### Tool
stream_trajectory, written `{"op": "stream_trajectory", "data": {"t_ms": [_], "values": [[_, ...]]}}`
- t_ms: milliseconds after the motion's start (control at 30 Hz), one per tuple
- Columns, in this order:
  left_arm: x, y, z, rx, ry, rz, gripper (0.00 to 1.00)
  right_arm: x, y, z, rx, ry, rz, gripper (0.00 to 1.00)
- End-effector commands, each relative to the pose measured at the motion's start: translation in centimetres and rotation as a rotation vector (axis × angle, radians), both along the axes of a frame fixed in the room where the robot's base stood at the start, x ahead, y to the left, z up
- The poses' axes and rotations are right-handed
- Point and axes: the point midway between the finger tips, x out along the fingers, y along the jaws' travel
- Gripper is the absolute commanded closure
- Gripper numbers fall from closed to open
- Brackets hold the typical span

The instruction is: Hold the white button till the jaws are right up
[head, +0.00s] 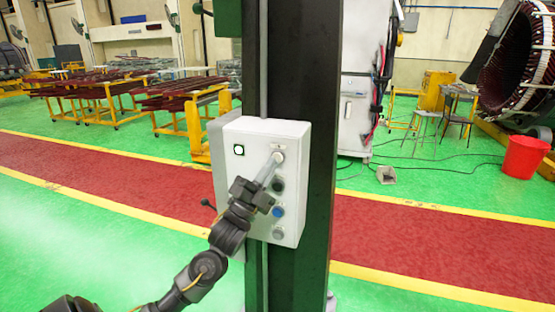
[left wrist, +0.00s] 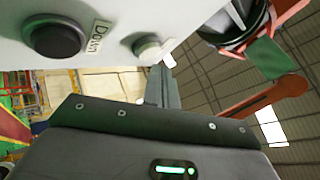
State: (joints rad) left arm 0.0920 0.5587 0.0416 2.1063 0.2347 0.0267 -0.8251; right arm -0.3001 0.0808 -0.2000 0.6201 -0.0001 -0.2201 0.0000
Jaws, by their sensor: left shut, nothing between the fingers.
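A white control box (head: 245,195) is fixed to a dark post. The white button (head: 279,156) is at the top of its button column; it also shows in the left wrist view (left wrist: 148,48). My left gripper (head: 274,163) is shut and empty, with its fingertips (left wrist: 160,72) at the white button; they look to be touching it, but how far it is pressed I cannot tell. A black button (left wrist: 55,38) labelled "Down" sits beside it in the wrist view. I cannot make out the jaws for certain. My right gripper is not in view.
A blue button (head: 278,211) and a grey one lie lower on the box, below the black one. A lit indicator (head: 239,150) is on its left. The dark post (head: 322,130) stands right behind. A red bucket (head: 525,157) is far right.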

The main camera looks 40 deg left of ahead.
Motion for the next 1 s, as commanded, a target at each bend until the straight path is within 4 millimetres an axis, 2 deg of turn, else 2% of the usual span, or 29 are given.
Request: {"op": "stream_trajectory", "data": {"t_ms": [300,1000], "values": [[0.7,0.2,0.0,0.000,0.000,0.000,1.00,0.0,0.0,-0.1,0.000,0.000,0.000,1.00],[1.1,0.4,0.0,0.000,0.000,0.000,1.00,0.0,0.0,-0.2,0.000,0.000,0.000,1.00]]}}
